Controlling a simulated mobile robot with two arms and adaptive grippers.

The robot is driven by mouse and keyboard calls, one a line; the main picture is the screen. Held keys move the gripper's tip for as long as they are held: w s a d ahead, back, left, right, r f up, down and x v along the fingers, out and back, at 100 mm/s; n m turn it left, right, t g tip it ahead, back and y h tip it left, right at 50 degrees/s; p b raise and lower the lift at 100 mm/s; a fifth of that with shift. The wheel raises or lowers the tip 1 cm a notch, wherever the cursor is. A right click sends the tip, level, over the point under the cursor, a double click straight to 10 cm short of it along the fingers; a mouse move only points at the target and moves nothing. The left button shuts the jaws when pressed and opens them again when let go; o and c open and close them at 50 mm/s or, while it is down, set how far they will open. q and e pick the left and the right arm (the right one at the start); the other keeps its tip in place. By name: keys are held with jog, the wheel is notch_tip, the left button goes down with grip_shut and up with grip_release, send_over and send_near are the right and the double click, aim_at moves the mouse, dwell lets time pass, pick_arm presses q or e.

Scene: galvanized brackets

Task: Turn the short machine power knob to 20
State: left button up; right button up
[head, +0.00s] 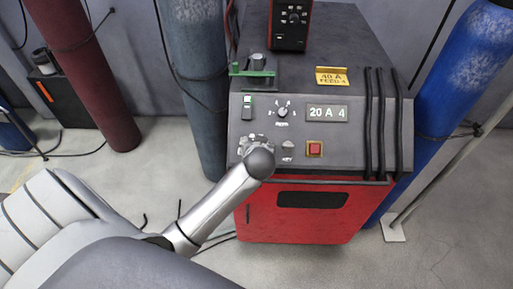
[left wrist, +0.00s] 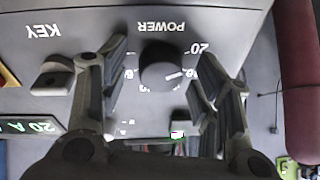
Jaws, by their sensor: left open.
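The short machine (head: 300,211) has a red lower body and a dark sloped panel. Its round dark power knob (left wrist: 160,62) shows upside down in the left wrist view, under the label POWER. A white pointer line on the knob points right and slightly down in that view. The printed 20 (left wrist: 198,48) is to the upper right of the knob, above the pointer's direction. My left gripper (left wrist: 166,72) is open, with its fingers on both sides of the knob; contact is not clear. In the head view my left wrist hides the knob. My right gripper is not in view.
Gas cylinders stand left and a blue cylinder (head: 465,75) right.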

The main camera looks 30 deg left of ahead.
pick_arm(q)
jog(key=v, duration=1.2)
jog(key=shift+r, duration=0.1)
